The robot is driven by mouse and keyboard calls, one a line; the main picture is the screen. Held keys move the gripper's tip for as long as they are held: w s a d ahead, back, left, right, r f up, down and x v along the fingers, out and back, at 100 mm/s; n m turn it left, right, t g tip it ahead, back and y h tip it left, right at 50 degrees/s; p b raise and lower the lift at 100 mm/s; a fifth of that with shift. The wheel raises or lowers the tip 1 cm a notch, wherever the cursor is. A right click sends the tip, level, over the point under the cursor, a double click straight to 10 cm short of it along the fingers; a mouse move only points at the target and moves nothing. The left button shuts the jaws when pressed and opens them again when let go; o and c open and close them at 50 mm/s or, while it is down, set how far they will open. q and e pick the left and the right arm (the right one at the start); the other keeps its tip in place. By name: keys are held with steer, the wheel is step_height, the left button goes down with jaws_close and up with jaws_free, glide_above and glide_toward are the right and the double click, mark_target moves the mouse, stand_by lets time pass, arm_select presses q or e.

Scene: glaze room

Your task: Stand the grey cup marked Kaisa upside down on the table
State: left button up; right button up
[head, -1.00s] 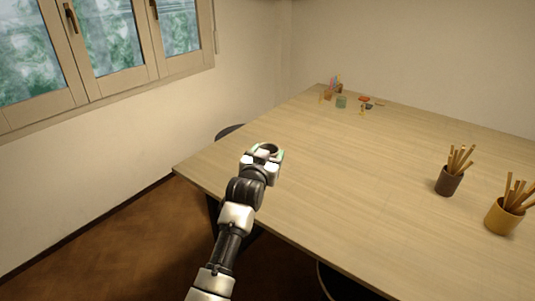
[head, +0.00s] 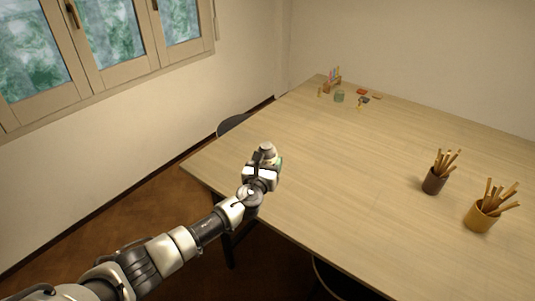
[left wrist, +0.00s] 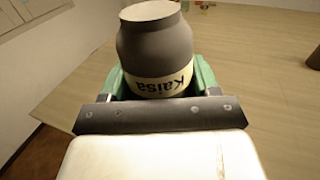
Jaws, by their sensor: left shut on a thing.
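The grey cup marked Kaisa (left wrist: 155,45) is between the green-padded fingers of my left gripper (left wrist: 158,85). Its name band reads upside down in the left wrist view, and a pale, closed-looking flat end faces up. In the head view the cup (head: 267,148) shows as a small grey shape at the tip of my left gripper (head: 267,162), over the left part of the wooden table (head: 350,170). I cannot tell whether the cup touches the tabletop. Its lower end is hidden by the gripper. My right gripper is not in view.
A dark pot of sticks (head: 433,184) and a yellow pot of sticks (head: 479,217) stand at the right. A green cup (head: 339,96), a small rack (head: 331,85) and small items are at the far corner. The middle is clear. A chair (head: 232,123) stands beyond the left edge.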

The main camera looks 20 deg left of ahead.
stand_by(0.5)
arm_select(q)
steer(key=s+d+f+m+h+b, duration=0.1)
steer(key=s+d+f+b, duration=0.2)
steer(key=s+f, duration=0.3)
steer(key=s+d+f+b, duration=0.2)
steer(key=s+f+b, duration=0.2)
steer(key=s, duration=0.4)
steer(key=s+a+b, duration=0.2)
steer(key=s+b, duration=0.1)
steer(key=s, duration=0.5)
steer(key=s+a+r+y+b, duration=0.1)
steer(key=s+b, duration=0.3)
steer(key=s, duration=0.5)
steer(key=shift+s+a+n, duration=0.25)
steer(key=shift+a+n, duration=0.15)
steer(key=shift+a, duration=0.2)
